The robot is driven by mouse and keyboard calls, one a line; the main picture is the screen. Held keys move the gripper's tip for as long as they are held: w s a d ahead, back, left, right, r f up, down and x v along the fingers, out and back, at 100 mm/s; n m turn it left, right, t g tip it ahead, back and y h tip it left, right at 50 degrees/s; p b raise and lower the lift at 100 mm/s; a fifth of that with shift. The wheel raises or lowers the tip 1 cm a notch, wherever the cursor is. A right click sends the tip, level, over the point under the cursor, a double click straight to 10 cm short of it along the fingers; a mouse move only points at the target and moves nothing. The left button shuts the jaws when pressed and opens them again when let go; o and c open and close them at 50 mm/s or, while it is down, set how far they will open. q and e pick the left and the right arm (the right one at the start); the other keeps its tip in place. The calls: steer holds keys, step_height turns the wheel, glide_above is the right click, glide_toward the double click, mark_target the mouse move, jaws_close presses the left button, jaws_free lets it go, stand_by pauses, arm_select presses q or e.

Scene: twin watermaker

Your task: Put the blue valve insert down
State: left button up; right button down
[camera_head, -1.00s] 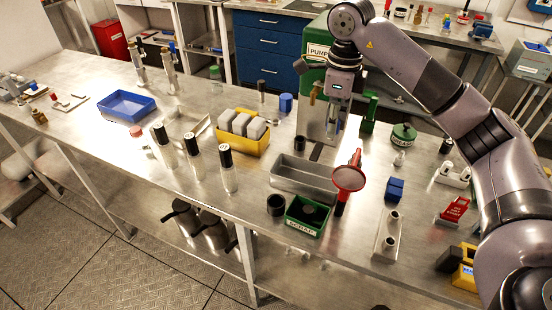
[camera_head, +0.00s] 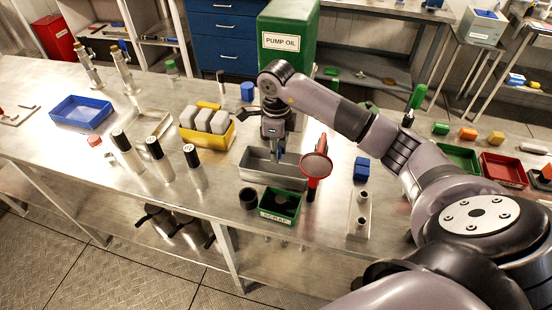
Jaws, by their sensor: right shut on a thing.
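My right gripper (camera_head: 278,152) points down over the grey metal tray (camera_head: 252,176) in the middle of the bench. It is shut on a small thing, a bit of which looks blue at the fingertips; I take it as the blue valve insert. Most of it is hidden by the fingers. I cannot tell whether it touches the tray floor. My left gripper is not in view.
A red-rimmed magnifier (camera_head: 316,165) stands just right of the tray. A green scrap bin (camera_head: 280,205) and a black cup (camera_head: 248,198) are in front. A yellow bin (camera_head: 207,138) with grey blocks is to the left. A blue block (camera_head: 361,169) is to the right.

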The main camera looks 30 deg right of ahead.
steer(key=shift+f, duration=0.3)
step_height(320, 180, down, 4)
steer(key=shift+r+p, duration=0.1)
steer(key=shift+p, duration=0.4)
steer(key=shift+f, duration=0.35)
steer(key=c, duration=1.4)
jaws_free()
steer(key=shift+o, duration=0.2)
steer(key=shift+r, duration=0.1)
